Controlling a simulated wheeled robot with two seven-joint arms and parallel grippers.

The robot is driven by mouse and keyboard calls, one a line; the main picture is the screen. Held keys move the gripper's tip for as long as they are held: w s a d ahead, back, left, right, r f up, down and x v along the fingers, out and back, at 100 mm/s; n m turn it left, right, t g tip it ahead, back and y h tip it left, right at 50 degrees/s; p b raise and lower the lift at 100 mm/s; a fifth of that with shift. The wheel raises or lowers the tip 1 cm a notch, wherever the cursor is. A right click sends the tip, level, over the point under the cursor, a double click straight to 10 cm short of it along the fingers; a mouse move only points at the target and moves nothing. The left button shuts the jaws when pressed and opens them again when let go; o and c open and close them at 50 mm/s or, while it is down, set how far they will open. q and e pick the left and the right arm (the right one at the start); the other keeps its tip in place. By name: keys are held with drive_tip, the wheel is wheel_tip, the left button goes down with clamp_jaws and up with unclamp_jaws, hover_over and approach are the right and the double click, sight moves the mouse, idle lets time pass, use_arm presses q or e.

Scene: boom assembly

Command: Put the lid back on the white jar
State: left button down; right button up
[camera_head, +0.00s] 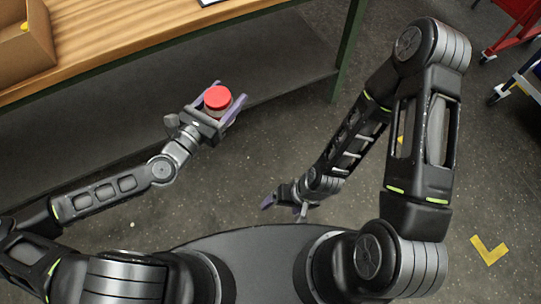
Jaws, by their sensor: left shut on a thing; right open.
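My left gripper (225,101) is shut on the white jar (219,112), out in front of the table's near side. Only a narrow pale strip of the jar shows between the purple fingers. A round red lid (217,97) sits at the top of the jar, slightly tilted in the picture. I cannot tell whether it is fully seated. My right gripper (284,206) is open and empty, low over the floor near my base. It is well apart from the jar and lid, below and to the right of them.
A wooden-topped table (110,40) with a dark lower shelf (290,55) and green legs stands at the back left. A cardboard box (28,45) is at its left end. A red cart (520,15) stands at the far right. The floor between is open.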

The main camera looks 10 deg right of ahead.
use_arm(q)
drive_tip(key=w+a+r+n+t+y, duration=0.2)
drive_tip(key=w+a+r+n+y, duration=0.1)
drive_tip(key=a, duration=0.4)
drive_tip(key=w+a+r+n+t+y, duration=0.2)
drive_tip(key=w+a+r+n+y, duration=0.1)
drive_tip(key=w+a+n+y, duration=0.2)
drive_tip(key=shift+w+a+r+y, duration=0.35)
drive_tip(key=shift+w+a+y, duration=0.8)
drive_tip(key=shift+a+y, duration=0.6)
drive_tip(key=shift+d, duration=0.1)
